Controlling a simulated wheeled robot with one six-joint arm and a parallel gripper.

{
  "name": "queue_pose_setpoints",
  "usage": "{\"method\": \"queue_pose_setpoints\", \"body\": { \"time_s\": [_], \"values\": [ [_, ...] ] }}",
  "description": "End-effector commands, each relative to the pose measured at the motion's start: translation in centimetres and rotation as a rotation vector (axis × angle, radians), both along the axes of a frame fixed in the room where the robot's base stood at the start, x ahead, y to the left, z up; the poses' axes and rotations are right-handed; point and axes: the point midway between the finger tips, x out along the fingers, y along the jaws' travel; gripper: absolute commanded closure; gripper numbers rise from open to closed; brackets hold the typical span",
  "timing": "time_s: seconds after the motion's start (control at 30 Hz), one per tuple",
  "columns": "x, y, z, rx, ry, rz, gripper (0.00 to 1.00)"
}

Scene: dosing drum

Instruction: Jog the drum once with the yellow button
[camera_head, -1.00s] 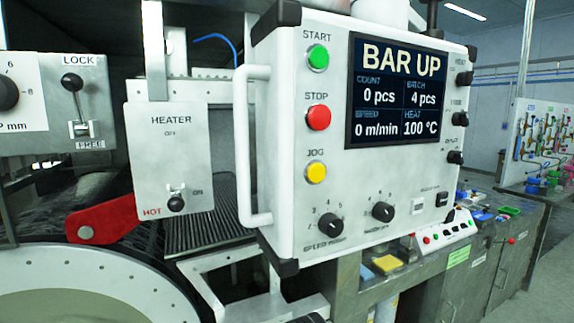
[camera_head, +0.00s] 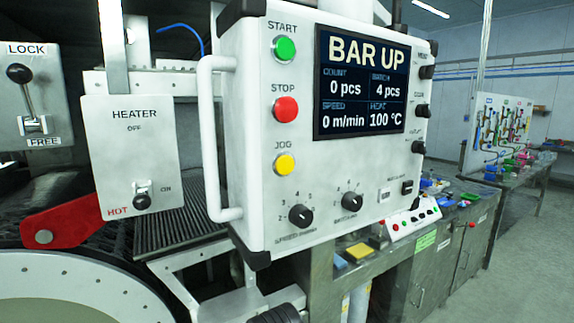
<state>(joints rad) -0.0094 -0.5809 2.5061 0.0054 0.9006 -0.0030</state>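The yellow JOG button (camera_head: 285,165) is on the front of the white control panel (camera_head: 240,130), below the red STOP button (camera_head: 285,109) and the green START button (camera_head: 284,49). Nothing touches or covers it. The panel's screen (camera_head: 362,85) reads BAR UP, count 0 pcs, batch 4 pcs, speed 0 m/min and heat 100 °C. Part of the drum (camera_head: 60,290) shows at the lower left, with a red bar (camera_head: 75,222) above it. My gripper is not recognisable in the view.
A white handle (camera_head: 208,140) stands out from the panel's left side. Left of it are the heater box (camera_head: 130,150) and the LOCK/FREE lever (camera_head: 20,75). A dark ribbed piece (camera_head: 275,315) shows at the bottom edge. Open floor (camera_head: 525,250) lies at right.

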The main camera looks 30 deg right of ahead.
Motion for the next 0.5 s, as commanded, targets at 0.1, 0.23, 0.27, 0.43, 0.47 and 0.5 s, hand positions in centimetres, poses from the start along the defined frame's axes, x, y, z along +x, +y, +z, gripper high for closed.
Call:
{"method": "queue_pose_setpoints", "body": {
  "time_s": [0.1,0.23,0.27,0.43,0.47,0.5],
  "values": [
    [0.00,0.00,0.00,0.000,0.000,0.000,0.70],
    [0.00,0.00,0.00,0.000,0.000,0.000,0.83],
    [0.00,0.00,0.00,0.000,0.000,0.000,0.86],
    [0.00,0.00,0.00,0.000,0.000,0.000,1.00],
    [0.00,0.00,0.00,0.000,0.000,0.000,1.00],
    [0.00,0.00,0.00,0.000,0.000,0.000,1.00]
  ]
}}
